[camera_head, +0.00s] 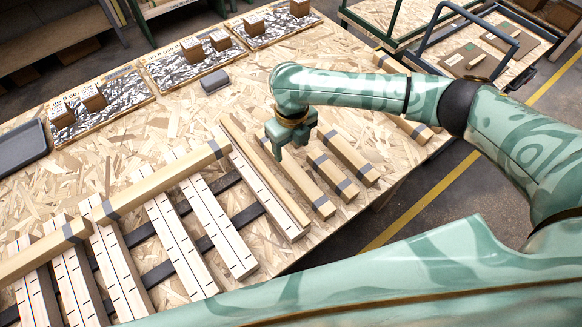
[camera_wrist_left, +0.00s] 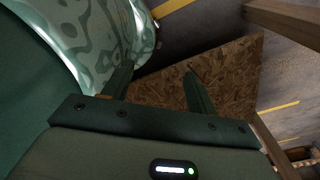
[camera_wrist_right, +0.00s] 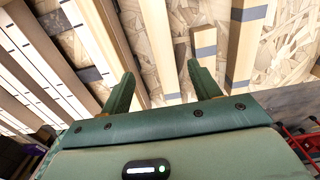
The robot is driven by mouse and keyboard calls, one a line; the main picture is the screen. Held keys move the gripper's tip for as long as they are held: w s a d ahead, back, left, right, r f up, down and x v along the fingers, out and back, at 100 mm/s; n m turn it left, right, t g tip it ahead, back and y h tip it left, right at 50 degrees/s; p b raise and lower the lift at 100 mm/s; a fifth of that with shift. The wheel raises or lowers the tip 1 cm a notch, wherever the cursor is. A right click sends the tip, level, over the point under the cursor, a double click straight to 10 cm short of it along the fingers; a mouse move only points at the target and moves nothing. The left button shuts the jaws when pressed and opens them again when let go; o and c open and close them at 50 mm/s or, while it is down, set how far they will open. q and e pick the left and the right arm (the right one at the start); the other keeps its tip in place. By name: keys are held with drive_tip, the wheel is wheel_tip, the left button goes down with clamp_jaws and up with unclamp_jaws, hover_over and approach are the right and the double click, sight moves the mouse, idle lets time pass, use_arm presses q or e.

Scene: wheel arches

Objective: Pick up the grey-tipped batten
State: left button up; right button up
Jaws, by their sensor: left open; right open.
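Several short pale battens with grey bands near their ends lie on the chipboard table right of centre in the head view. One (camera_head: 298,178) lies just below my right gripper (camera_head: 289,153); two others (camera_head: 327,170) (camera_head: 346,152) lie to its right. I cannot tell which one is meant. My right gripper is open and empty, pointing down above them. In the right wrist view, a batten (camera_wrist_right: 158,45) runs between the open fingers (camera_wrist_right: 161,88), its near end grey. My left gripper (camera_wrist_left: 158,82) is open and empty in the left wrist view; the head view does not show it.
Slatted frames of marked battens (camera_head: 175,240) lie on dark strips at left, with long grey-banded battens (camera_head: 160,180) across them. Foil trays (camera_head: 100,103) with wooden blocks line the far edge. A small grey tray (camera_head: 214,81) lies near them. A trolley (camera_head: 475,55) stands beyond.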

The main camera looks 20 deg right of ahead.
drive_tip(key=b, duration=0.2)
hover_over(292, 168)
wheel_tip(292, 168, down, 6)
drive_tip(key=shift+a, duration=0.1)
drive_tip(key=shift+f, duration=0.8)
wheel_tip(292, 168, down, 4)
drive_tip(key=shift+f+b, duration=0.2)
drive_tip(key=shift+b, duration=0.65)
drive_tip(key=shift+r, duration=0.1)
drive_tip(key=c, duration=1.2)
drive_tip(key=shift+r, duration=0.1)
